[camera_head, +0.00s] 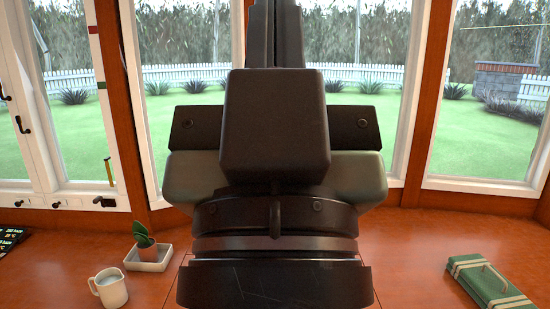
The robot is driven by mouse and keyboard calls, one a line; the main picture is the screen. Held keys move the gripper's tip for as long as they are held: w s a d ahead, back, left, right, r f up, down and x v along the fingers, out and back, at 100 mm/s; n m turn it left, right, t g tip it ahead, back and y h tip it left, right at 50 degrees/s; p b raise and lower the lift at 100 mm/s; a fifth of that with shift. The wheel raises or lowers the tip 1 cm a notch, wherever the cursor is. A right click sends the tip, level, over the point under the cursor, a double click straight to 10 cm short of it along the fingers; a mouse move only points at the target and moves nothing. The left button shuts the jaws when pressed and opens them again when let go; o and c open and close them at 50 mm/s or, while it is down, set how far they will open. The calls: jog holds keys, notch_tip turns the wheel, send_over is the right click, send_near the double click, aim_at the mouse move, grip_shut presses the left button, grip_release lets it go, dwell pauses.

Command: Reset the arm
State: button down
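My gripper (275,35) and the end of my arm fill the middle of the head view, very close to the camera. The dark, blocky body stands upright in the picture, and its narrow upper part runs out of the top edge. No held object shows. The arm hides the middle of the wooden table (405,270) and part of the window behind it.
A white mug (110,288) stands at the lower left. A green case with pale straps (490,284) lies at the right. Wooden posts and windows (490,120) rise behind the table.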

notch_tip(320, 180, up, 22)
jog(key=p, duration=2)
jog(key=shift+r, duration=0.2)
